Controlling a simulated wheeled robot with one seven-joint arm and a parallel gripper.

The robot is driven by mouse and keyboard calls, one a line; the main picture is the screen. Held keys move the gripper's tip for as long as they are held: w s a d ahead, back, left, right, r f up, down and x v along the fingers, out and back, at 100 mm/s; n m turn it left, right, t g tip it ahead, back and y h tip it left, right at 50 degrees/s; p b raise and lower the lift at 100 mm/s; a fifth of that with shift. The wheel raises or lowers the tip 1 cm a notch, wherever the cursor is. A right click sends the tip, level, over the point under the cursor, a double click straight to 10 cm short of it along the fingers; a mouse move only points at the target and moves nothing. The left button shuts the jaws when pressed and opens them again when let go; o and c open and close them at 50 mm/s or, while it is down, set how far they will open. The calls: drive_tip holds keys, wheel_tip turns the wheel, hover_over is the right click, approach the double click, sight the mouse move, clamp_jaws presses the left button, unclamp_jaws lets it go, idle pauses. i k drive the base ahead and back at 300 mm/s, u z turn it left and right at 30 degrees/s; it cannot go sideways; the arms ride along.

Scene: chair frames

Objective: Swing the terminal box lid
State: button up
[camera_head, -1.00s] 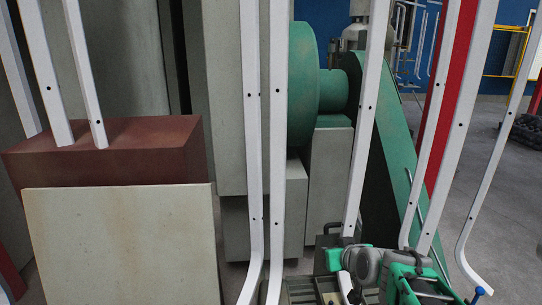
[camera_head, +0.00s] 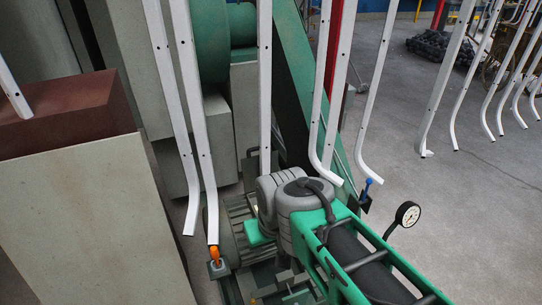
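I cannot pick out the terminal box or its lid for sure. A grey rounded motor-like housing (camera_head: 300,208) with a dark curved piece on top stands at the lower middle, beside a green frame (camera_head: 345,262). A small dark plate with an orange-knobbed lever (camera_head: 215,256) is to its left. My gripper is not in view.
White chair-frame tubes (camera_head: 205,130) hang down in front of the machinery, with more at the right. A pale panel (camera_head: 85,225) and brown block (camera_head: 70,118) fill the left. Grey floor (camera_head: 455,220) is open at right.

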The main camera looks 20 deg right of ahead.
sight(250, 165)
drive_tip(key=k, duration=1.3)
drive_tip(key=z, duration=1.85)
drive_tip(key=i, duration=4.15)
drive_tip(key=u, duration=4.5)
drive_tip(key=i, duration=0.5)
drive_tip(key=u, duration=0.1)
